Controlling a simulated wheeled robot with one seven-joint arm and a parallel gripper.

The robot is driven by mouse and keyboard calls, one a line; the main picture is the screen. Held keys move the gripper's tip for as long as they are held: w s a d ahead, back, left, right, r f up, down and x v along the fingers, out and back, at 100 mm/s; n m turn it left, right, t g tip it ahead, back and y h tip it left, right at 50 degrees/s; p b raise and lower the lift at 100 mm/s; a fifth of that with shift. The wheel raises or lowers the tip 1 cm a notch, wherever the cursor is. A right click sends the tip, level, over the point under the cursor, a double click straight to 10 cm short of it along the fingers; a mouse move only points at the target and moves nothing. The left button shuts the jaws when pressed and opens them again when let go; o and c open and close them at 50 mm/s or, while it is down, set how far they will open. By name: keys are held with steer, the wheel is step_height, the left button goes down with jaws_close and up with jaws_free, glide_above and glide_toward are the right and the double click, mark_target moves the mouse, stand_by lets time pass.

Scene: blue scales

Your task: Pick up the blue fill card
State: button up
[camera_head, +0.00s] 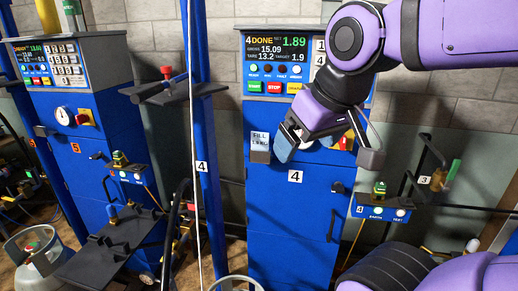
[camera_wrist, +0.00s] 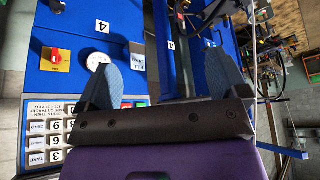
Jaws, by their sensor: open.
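A pale grey holder lettered FILL CARD (camera_head: 260,145) is fixed to the front of the blue scale cabinet marked 4. It also shows in the wrist view (camera_wrist: 137,58), between my fingers and closer to the left one. I cannot make out a separate blue card in it. My gripper (camera_head: 306,148) is in front of the cabinet, just right of the holder in the head view. In the wrist view its two blue-padded fingers (camera_wrist: 163,62) are wide apart with nothing between them. They appear apart from the holder.
A display panel (camera_head: 278,48) with buttons is above the holder. A white gauge (camera_wrist: 97,61) and a red knob on a yellow plate (camera_wrist: 56,60) are beside it. A blue post (camera_head: 202,150) stands left of the cabinet. A bracket with a green-topped lamp (camera_head: 380,200) is at right.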

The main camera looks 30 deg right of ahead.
steer(key=shift+c, duration=0.3)
steer(key=c, duration=0.4)
steer(key=shift+w+r, duration=0.2)
steer(key=shift+w, duration=0.2)
steer(key=c, duration=0.3)
steer(key=w+n, duration=0.1)
steer(key=w, duration=0.2)
steer(key=w+d+r+n, duration=0.1)
steer(key=w, duration=0.1)
steer(key=w+r+n, duration=0.1)
steer(key=w, duration=0.2)
steer(key=shift+w+d+g, duration=0.3)
steer(key=shift+d+g, duration=0.1)
steer(key=shift+c, duration=0.6)
steer(key=n+g+y, duration=0.1)
steer(key=n, duration=0.7)
glide_toward(261, 133)
steer(key=x, duration=1.1)
steer(key=shift+f, duration=0.15)
